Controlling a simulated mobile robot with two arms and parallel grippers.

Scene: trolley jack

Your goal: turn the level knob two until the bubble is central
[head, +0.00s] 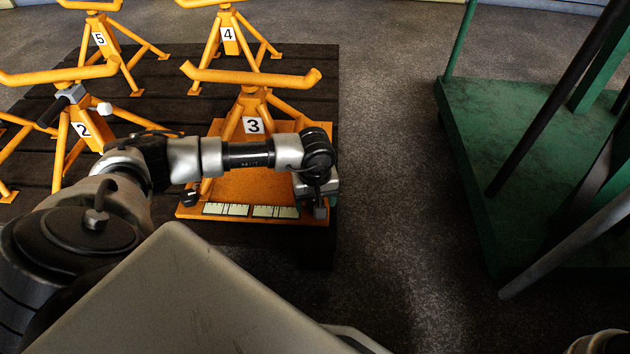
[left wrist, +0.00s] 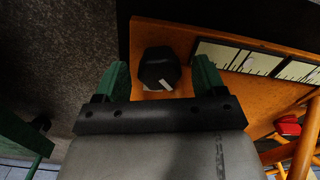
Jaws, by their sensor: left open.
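The orange base plate (head: 245,190) of the stand marked 3 carries two pale level strips (head: 226,209) with dark tick marks along its front edge. The strips also show in the left wrist view (left wrist: 255,62); I cannot make out a bubble. One dark knob (head: 191,196) is at the plate's left front corner. My left gripper (head: 319,205) is over the right front corner. In the left wrist view a black faceted knob (left wrist: 160,66) with a white mark lies between the open green fingertips (left wrist: 161,78), with gaps on both sides. My right gripper is out of view.
Orange stands marked 2 (head: 82,130), 4 (head: 228,34) and 5 (head: 99,39) share the dark slatted platform (head: 310,90). A green trolley (head: 480,120) with bars stands to the right. Bare floor (head: 390,170) lies between platform and trolley.

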